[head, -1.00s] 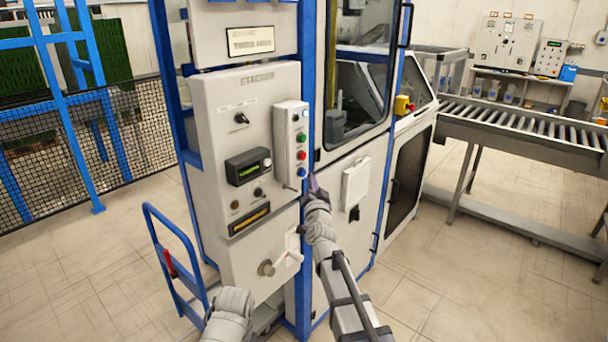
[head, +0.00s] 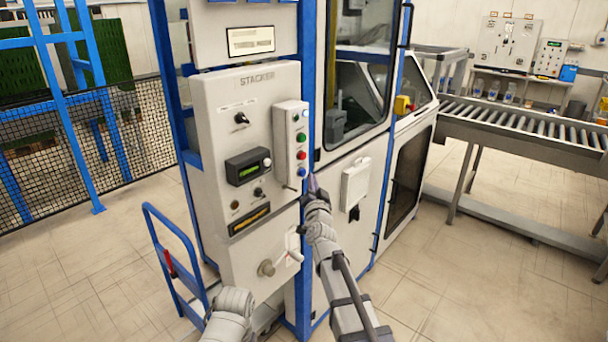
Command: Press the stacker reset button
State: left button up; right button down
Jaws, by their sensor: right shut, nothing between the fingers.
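The stacker panel (head: 222,130), a light grey cabinet face labelled STACKER, stands at centre left. On its right side is a raised button box (head: 290,125) with a green button (head: 302,138), a red button (head: 301,155) and a blue button (head: 302,172) in a column. Labels beside the buttons are too small to read, so I cannot tell which is the reset. My right gripper (head: 311,184) is shut and empty, close to the lower right of the blue button. Contact cannot be made out. My left arm shows at the bottom; its gripper is out of view.
A display (head: 248,167), a black knob (head: 241,118) and a lower handle (head: 293,256) sit on the panel. A blue trolley (head: 165,240) stands at the lower left. A roller conveyor (head: 520,122) runs at the right. Floor is clear at the lower right.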

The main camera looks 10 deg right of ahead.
jog(key=shift+w, duration=0.1)
dwell(0.7)
jog(key=shift+w+a, duration=0.25)
jog(key=shift+w+a, duration=0.3)
jog(key=shift+w, duration=0.05)
dwell(0.9)
jog(key=shift+s+d, duration=0.1)
dwell(0.4)
jog(key=shift+s+d, duration=0.45)
jog(key=shift+s, duration=0.1)
jog(key=s+d, duration=0.1)
jog(key=s, duration=0.1)
jog(key=s+d, duration=0.2)
dwell(0.4)
dwell(0.5)
